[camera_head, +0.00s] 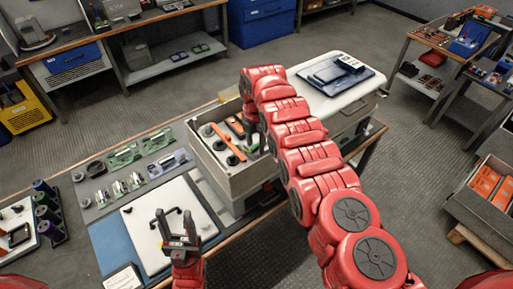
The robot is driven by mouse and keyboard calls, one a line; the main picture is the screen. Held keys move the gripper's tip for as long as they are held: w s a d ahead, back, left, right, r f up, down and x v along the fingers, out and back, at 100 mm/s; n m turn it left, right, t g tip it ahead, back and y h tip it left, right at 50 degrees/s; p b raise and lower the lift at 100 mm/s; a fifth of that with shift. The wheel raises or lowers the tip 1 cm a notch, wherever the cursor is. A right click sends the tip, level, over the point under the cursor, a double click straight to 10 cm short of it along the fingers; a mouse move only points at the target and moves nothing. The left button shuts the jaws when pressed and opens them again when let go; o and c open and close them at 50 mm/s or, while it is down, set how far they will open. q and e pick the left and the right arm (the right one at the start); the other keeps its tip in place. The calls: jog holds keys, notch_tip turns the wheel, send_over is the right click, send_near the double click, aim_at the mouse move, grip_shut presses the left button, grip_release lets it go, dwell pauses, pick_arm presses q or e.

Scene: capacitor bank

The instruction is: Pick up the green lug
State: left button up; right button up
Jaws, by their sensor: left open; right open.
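The bin (240,184) on the bench holds orange strips (221,136), black round parts and a small green piece (263,142) near its right side. That piece may be the green lug; it is small and partly hidden by my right arm. My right gripper (250,117) points down over the bin, close to the green piece; whether it touches anything cannot be seen. It is open. My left gripper (174,224) is open and empty above the white board, its fingers pointing up in the picture.
A grey mat with metal parts (120,183) lies left of the bin. A white case (345,100) with a dark tablet stands behind the bin. Carts stand at right, with open floor between.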

jog(key=shift+r, duration=0.1)
grip_shut()
dwell(0.4)
